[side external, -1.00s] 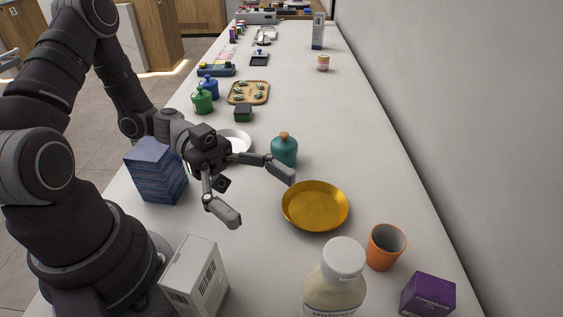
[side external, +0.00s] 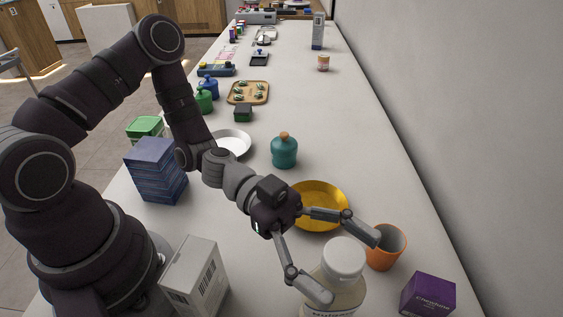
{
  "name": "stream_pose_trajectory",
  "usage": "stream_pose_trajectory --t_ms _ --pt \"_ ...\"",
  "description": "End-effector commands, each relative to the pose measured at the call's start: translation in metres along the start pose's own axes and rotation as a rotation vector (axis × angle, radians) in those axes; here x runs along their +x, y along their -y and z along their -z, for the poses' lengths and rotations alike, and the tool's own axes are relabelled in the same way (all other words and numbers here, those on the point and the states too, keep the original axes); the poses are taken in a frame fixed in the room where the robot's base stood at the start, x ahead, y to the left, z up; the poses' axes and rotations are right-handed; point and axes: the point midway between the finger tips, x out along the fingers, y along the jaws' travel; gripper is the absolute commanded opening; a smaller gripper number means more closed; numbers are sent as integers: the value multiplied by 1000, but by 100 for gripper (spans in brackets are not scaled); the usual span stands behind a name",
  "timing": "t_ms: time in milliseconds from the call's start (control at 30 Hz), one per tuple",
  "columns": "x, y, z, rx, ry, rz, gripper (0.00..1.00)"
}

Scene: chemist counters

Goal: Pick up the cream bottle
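The cream bottle (side external: 344,259) has a white cap and a pale cream body with a printed label. It stands upright at the near edge of the picture, its lower part cut off by the frame. My gripper (side external: 346,268) is open, its two fingers spread wide. One finger tip shows at the left of the bottle, overlapping its body in the picture. The other shows to the upper right of the cap, by the orange cup. I cannot tell whether either finger touches the bottle.
An orange cup (side external: 386,248) stands close to the right finger. A yellow dish (side external: 321,207) lies behind the gripper. A purple box (side external: 428,294) stands right of the bottle, a white box (side external: 196,279) left. A teal jar (side external: 284,152) and blue stack (side external: 155,171) stand further back.

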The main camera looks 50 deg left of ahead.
Motion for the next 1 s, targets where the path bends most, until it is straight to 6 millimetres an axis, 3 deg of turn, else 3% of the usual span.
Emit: stream_pose_trajectory --t_ms 67,533,833,1000 --pt "0 0 0 0 0 0 62" --pt "0 0 0 0 0 0 0" --pt "0 0 4 3 -1 0 0" --pt "-1 0 29 9 1 -1 0"
